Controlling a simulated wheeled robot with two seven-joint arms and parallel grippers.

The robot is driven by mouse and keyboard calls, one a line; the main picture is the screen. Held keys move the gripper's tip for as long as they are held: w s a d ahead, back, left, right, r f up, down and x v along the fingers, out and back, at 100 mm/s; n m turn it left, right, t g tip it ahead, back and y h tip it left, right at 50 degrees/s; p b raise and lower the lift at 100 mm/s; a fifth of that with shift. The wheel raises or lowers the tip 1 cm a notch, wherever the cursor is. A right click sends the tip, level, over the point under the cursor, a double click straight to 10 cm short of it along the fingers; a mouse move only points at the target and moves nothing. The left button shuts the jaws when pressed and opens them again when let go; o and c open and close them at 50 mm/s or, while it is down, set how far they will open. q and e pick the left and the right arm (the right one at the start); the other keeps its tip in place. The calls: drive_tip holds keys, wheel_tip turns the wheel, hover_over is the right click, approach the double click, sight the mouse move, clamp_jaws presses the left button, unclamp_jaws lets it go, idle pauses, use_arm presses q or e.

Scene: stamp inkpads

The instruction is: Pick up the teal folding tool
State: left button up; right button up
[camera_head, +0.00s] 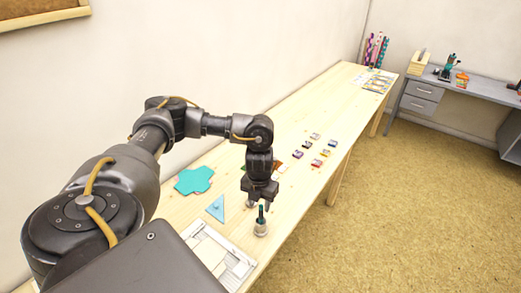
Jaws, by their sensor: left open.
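A small pale holder (261,230) stands upright near the front edge of the wooden table. A slim dark upright tool with a teal tint (261,213) sticks up out of it; this looks like the teal folding tool, but it is small in the picture. My left gripper (259,202) points down just above and behind the tool. Its jaws are open, and I see nothing held between them. Whether the fingers are around the tool or only near it, I cannot tell. My right gripper is not in view.
A teal cross-shaped sheet (194,180) and a blue triangle (216,209) lie left of the gripper. A white patterned board (222,250) lies nearer me. Several small colored inkpads (316,162) lie to the right. A grey desk (475,88) stands beyond.

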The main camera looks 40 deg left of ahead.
sight(262, 205)
use_arm(q)
drive_tip(key=f, duration=0.2)
drive_tip(key=w+f+p, duration=0.1)
drive_tip(key=shift+f, duration=0.4)
drive_tip(key=shift+s+f, duration=0.1)
drive_tip(key=shift+f, duration=0.35)
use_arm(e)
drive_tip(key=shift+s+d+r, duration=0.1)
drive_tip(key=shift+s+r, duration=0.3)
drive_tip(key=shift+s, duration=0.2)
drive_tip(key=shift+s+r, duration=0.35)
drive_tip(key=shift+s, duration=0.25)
use_arm(q)
clamp_jaws()
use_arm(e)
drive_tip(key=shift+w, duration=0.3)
